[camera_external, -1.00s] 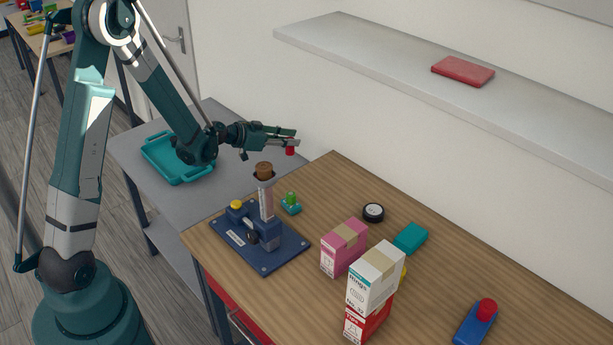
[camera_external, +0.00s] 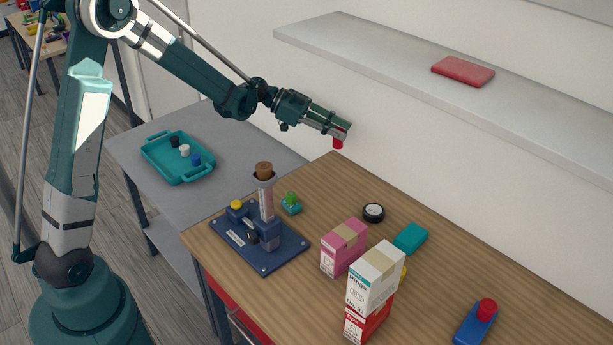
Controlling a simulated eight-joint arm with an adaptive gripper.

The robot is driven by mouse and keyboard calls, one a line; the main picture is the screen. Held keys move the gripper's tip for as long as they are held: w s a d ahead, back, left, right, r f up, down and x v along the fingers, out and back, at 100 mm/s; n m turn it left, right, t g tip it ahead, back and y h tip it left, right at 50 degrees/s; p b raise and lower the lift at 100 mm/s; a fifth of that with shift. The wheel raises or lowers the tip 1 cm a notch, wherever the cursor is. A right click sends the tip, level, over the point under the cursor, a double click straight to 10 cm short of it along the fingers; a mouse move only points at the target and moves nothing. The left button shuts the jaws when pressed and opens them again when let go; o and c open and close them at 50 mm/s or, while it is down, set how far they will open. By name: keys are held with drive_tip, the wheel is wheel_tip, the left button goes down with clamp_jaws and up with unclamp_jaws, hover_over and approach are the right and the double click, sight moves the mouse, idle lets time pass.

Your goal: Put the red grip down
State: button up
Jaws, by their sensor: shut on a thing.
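The red grip (camera_external: 338,144) is a small red piece at the tip of my gripper (camera_external: 339,134). My gripper is shut on it and holds it in the air above the back corner of the wooden table (camera_external: 400,287), apart from any surface. Part of the grip is hidden by the fingers. A teal tray (camera_external: 155,166) stands on the grey table at the left and holds a black, a white and a blue piece.
A dark blue fixture (camera_external: 277,262) with an upright post and brown top stands at the table's left. Pink (camera_external: 343,248) and white (camera_external: 374,277) boxes stand near the front. A black round thing (camera_external: 373,212), a teal block (camera_external: 411,238) and a blue block with red knob (camera_external: 476,321) lie rightward.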

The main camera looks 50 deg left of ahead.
drive_tip(key=shift+f, duration=0.1)
wheel_tip(320, 180, down, 6)
drive_tip(key=b, duration=0.1)
idle(0.6)
drive_tip(key=shift+f, duration=0.1)
drive_tip(key=shift+f+b, duration=0.6)
drive_tip(key=shift+f, duration=1.25)
drive_tip(key=shift+f, duration=0.15)
drive_tip(key=o, duration=0.9)
drive_tip(key=shift+o, duration=0.2)
drive_tip(key=shift+r, duration=0.2)
drive_tip(key=p+v, duration=0.2)
drive_tip(key=v, duration=1)
